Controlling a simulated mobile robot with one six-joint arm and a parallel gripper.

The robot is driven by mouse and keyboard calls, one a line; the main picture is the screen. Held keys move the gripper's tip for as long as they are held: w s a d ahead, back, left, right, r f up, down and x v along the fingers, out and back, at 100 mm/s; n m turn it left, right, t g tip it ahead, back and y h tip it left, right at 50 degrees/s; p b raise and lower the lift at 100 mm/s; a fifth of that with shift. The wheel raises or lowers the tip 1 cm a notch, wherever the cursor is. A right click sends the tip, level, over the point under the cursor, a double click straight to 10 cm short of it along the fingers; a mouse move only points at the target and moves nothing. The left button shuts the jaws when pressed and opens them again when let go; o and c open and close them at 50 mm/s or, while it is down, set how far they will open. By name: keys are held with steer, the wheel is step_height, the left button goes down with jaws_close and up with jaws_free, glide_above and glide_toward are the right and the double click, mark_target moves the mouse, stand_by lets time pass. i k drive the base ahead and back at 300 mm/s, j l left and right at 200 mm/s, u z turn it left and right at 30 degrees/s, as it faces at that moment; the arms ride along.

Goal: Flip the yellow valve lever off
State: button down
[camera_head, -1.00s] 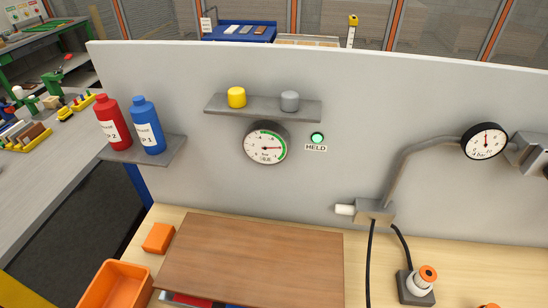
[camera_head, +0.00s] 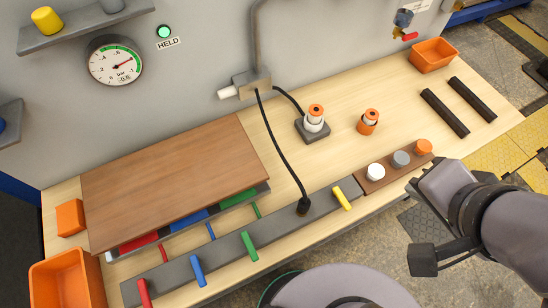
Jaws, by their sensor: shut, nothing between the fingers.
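The yellow valve lever (camera_head: 342,198) is a short bar on the right part of the long grey strip (camera_head: 225,258) along the bench's front edge. It lies crosswise, tilted a little. Red (camera_head: 145,293), blue (camera_head: 198,271) and green (camera_head: 250,246) levers sit farther left on the same strip. My gripper (camera_head: 419,196) is at the right, in front of the bench and clear of the yellow lever. It looks shut and empty, though its fingertips are hard to make out.
A black hose meets the strip at a dark fitting (camera_head: 303,207) just left of the yellow lever. A brown block (camera_head: 388,180) with white, grey and orange knobs lies to its right. A brown board (camera_head: 170,180) covers the left bench. Bare wood lies behind the strip.

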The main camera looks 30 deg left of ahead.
mark_target(337, 193)
steer(key=u, duration=0.8)
steer(key=k+j+z, duration=0.2)
steer(key=k, duration=0.3)
